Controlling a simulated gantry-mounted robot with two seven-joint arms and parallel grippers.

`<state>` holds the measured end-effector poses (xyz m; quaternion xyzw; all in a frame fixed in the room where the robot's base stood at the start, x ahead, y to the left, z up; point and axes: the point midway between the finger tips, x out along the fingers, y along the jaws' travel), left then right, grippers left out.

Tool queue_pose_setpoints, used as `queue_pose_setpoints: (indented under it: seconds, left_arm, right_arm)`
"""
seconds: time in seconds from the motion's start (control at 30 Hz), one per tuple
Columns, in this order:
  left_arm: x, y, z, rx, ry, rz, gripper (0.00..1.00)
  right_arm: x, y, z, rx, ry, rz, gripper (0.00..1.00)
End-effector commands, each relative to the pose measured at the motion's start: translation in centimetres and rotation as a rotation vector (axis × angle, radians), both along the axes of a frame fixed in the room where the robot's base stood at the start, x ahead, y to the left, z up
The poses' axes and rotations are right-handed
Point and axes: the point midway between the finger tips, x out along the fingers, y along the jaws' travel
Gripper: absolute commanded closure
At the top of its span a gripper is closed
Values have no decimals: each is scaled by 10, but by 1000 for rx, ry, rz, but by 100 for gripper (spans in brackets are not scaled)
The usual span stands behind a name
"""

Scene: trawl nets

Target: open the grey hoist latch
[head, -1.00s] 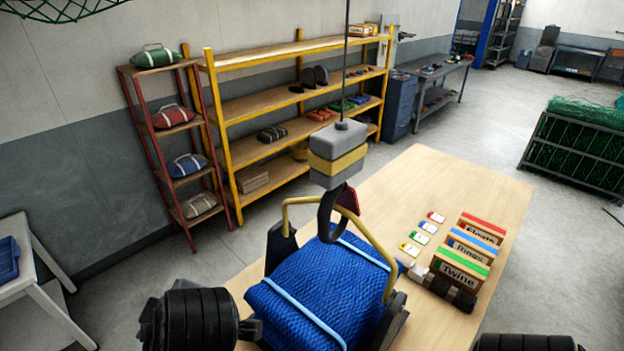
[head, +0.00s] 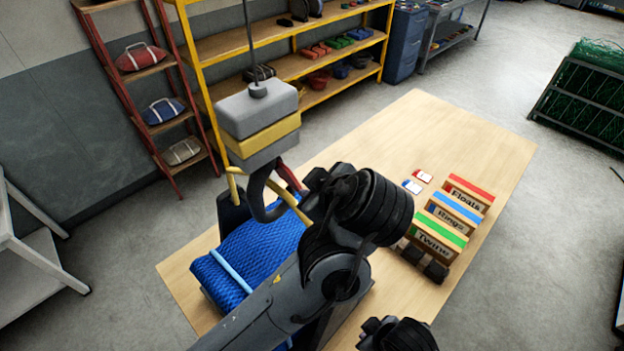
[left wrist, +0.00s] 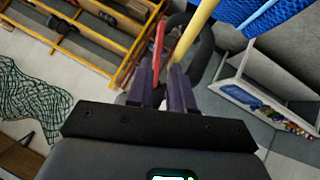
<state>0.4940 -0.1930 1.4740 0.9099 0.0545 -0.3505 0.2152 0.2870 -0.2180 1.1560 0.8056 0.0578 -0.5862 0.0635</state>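The hoist block (head: 258,120), grey with a yellow band, hangs on a cable above the table. Its dark hook (head: 258,200) is at the yellow bar (head: 290,203) over the blue net bundle (head: 240,262). The latch at the hook looks red (head: 286,176), not grey; it also shows in the left wrist view (left wrist: 158,45). My left gripper (head: 312,183) is right beside the hook. In the left wrist view its purple fingers (left wrist: 164,68) are close together, with the red latch at the gap; a grip is unclear. My right gripper (head: 372,327) is low in front, away from the hook; its fingers are unclear.
Boxes labelled Floats (head: 467,193), Rings (head: 454,213) and Twine (head: 436,240) stand on the table's right side, near small cards (head: 412,187). My left arm covers part of the bundle. The table's far part (head: 420,125) is clear. Shelves (head: 230,45) stand behind.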

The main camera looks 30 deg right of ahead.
Motion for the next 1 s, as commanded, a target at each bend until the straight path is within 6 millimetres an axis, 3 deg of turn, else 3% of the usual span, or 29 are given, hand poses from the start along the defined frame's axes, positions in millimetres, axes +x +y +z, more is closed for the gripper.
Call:
queue_pose_setpoints:
  seconds: [0.5,0.97,1.0]
  left_arm:
    - [55,-4,-47,1,1,0,79]
    - [62,-4,-55,0,1,-1,79]
    - [62,-4,-55,0,1,-1,85]
  right_arm:
    - [0,0,29,2,-1,-2,100]
    - [0,0,30,2,-1,-3,100]
    - [0,0,30,1,-1,-3,100]
